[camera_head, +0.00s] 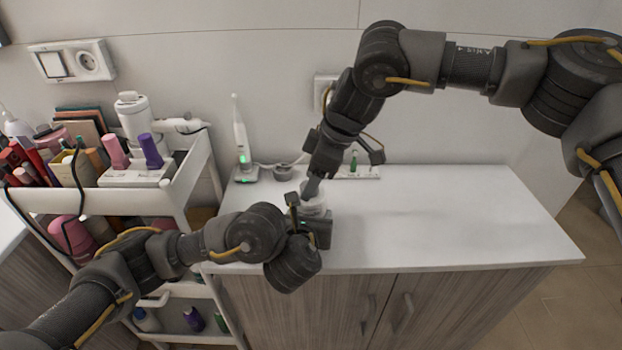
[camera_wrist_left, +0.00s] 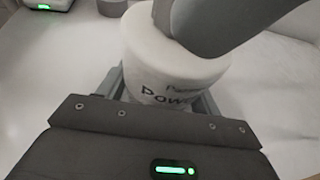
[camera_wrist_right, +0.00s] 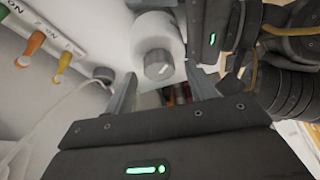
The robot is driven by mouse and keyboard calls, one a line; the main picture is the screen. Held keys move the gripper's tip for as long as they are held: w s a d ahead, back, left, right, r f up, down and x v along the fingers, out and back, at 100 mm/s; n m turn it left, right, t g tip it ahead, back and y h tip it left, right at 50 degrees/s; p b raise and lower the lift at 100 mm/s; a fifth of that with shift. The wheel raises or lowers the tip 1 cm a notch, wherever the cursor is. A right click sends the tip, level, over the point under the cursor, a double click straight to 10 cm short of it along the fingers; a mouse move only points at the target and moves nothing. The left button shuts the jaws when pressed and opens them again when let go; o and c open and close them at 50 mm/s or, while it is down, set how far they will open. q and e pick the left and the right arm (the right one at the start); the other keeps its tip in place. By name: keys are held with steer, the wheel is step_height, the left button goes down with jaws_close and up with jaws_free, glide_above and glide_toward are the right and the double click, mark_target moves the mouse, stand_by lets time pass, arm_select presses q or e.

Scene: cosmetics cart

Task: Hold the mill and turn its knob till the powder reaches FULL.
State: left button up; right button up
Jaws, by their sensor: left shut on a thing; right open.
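The mill is a white cylinder with dark "Powder" lettering (camera_wrist_left: 165,75). It stands near the counter's front left and shows partly in the head view (camera_head: 313,207). My left gripper (camera_head: 312,226) is shut around its body, one finger on each side. The grey knob (camera_wrist_right: 158,65) with a pale mark shows on the mill's end in the right wrist view. My right gripper (camera_head: 311,188) points down at the mill from above. It is open, its fingers on either side of the knob; contact cannot be told. The powder level and any FULL mark cannot be seen.
A white counter (camera_head: 450,215) is clear on the right. A loaded white cart (camera_head: 190,165) stands at the left.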

steer(key=shift+a+f, duration=0.1)
steer(key=shift+f, duration=0.2)
steer(key=c, duration=1)
